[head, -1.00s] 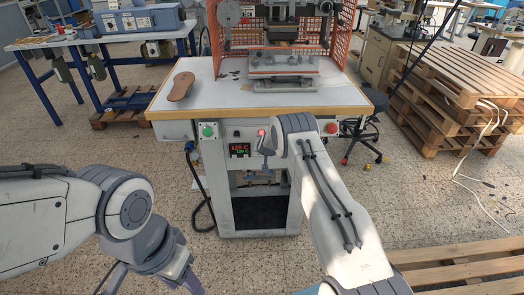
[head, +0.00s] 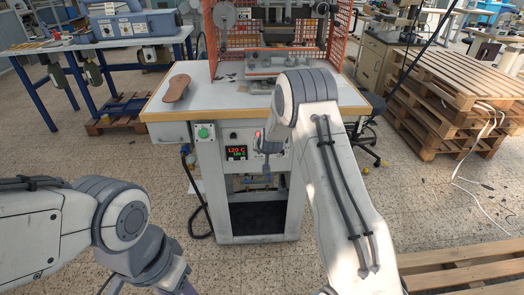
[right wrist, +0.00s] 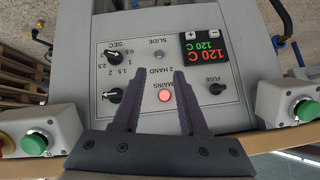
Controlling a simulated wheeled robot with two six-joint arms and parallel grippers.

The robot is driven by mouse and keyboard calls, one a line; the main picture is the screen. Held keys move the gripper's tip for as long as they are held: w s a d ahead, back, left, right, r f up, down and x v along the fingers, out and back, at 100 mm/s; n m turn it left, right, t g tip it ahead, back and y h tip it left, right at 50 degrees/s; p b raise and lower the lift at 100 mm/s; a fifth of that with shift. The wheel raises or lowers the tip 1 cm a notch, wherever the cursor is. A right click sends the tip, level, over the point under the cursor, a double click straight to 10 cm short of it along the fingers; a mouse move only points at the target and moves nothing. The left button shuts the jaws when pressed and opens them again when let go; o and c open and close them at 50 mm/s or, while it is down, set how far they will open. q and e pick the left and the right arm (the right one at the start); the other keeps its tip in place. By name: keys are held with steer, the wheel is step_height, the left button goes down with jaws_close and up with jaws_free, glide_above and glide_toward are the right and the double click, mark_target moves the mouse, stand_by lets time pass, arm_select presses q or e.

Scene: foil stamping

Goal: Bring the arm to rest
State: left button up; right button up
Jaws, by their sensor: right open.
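My right gripper (right wrist: 154,78) is open and empty in the right wrist view. Its two fingers point at the grey control panel (right wrist: 140,72) of the stamping machine, with the lit red MAINS lamp (right wrist: 165,95) showing between them. In the head view my right arm reaches forward with its elbow raised in front of the machine's table, hiding part of the table's front.
Stacked pallets (head: 450,95) stand right, a blue bench (head: 60,42) left.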

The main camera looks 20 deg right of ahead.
steer(key=shift+a, duration=0.1)
stand_by(0.3)
steer(key=s+a+r+n+g+y, duration=0.25)
steer(key=s+a+r, duration=0.35)
steer(key=s+a, duration=0.35)
steer(key=s+a+r+n+g+y, duration=0.1)
steer(key=s+a+r+n, duration=0.2)
steer(key=s+a+r, duration=0.6)
steer(key=s+a+n+g+p, duration=0.1)
steer(key=s+n+g, duration=0.1)
steer(key=s, duration=1.3)
steer(key=s+a+r+n+g, duration=0.1)
steer(key=s+n, duration=0.4)
steer(key=s, duration=1)
steer(key=shift+a+r+g+h+p, duration=0.2)
steer(key=shift+a+g+h+p, duration=0.35)
steer(key=shift+g, duration=0.6)
steer(key=shift+a, duration=0.1)
